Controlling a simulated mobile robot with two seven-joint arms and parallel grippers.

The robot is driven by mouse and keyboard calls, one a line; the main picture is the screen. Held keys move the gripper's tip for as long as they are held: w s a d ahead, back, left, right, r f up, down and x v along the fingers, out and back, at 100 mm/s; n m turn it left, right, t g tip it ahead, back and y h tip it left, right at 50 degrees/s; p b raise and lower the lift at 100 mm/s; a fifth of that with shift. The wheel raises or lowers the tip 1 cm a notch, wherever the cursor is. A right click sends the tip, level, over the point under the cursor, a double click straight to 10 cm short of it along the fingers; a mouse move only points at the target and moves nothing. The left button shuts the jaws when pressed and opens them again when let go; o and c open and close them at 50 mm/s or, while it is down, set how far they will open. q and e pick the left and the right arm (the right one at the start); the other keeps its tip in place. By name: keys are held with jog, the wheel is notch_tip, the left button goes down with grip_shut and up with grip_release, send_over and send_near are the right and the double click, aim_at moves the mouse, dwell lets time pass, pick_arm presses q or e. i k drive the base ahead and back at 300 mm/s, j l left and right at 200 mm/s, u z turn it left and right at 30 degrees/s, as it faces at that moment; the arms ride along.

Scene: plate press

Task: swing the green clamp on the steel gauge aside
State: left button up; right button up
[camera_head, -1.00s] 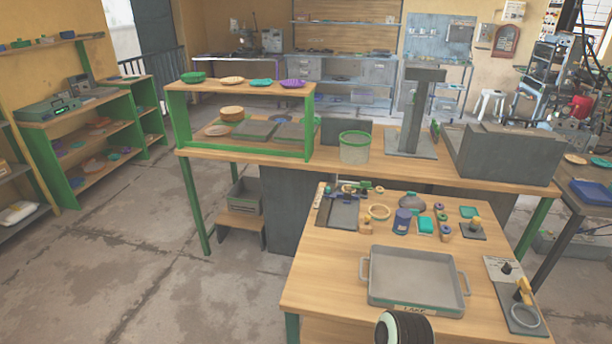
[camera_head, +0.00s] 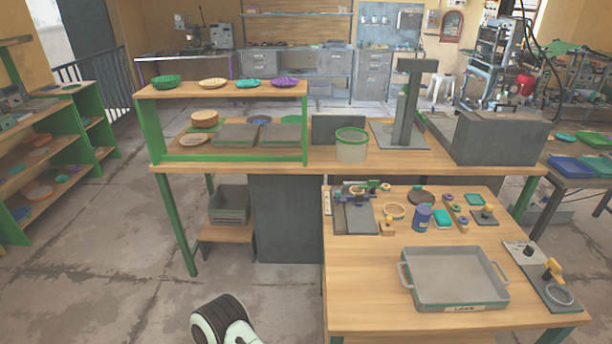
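A grey steel gauge (camera_head: 356,218) lies at the back left corner of the near wooden table. A small green clamp (camera_head: 374,185) sits at its far edge, beside dark blue parts (camera_head: 350,191). The parts are small, so I cannot tell exactly how the clamp sits on the gauge. Neither of my grippers shows in the head view. A rounded black and pale part of my own arm (camera_head: 222,322) shows at the bottom, left of the table.
A long bench (camera_head: 270,163) stands behind. Floor left of the table is clear.

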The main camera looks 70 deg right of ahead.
aim_at(372, 185)
jog(key=i+z, duration=0.8)
jog(key=i+j+z, duration=0.35)
jog(key=k+l, duration=0.05)
jog(key=l, duration=0.05)
